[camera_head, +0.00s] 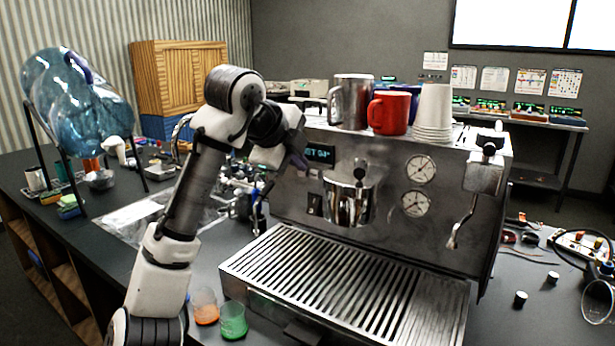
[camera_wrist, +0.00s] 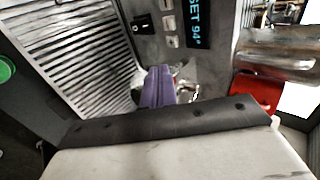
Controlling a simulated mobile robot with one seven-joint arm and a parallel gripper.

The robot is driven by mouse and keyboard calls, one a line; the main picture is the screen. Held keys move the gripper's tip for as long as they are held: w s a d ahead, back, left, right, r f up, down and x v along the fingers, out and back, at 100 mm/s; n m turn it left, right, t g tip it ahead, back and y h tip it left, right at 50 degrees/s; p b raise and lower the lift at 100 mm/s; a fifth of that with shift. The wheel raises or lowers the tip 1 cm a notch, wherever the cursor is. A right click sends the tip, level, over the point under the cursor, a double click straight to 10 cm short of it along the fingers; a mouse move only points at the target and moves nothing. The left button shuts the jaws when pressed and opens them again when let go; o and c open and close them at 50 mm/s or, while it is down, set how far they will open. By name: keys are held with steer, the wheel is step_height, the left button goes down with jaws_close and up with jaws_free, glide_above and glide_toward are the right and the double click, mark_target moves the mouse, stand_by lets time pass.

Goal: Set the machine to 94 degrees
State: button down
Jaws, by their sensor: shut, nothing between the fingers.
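The espresso machine (camera_head: 385,240) stands on the dark counter with a metal front. Its small display (camera_head: 320,153) is partly hidden by my gripper in the head view. In the wrist view the display (camera_wrist: 194,22) reads "SET 94°" in blue. Pale square buttons (camera_wrist: 171,42) sit beside the display, and a black rocker switch (camera_wrist: 142,24) is near them. My gripper (camera_head: 299,161) is in front of the machine's upper left panel, close to the display. Its purple fingers (camera_wrist: 158,86) are together and empty. I cannot tell if they touch the panel.
A steel mug (camera_head: 352,102), a red mug (camera_head: 389,113) and stacked white cups (camera_head: 433,113) stand on top of the machine. The slatted drip tray (camera_head: 345,285) juts forward.

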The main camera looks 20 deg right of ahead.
steer(key=shift+v, duration=1.05)
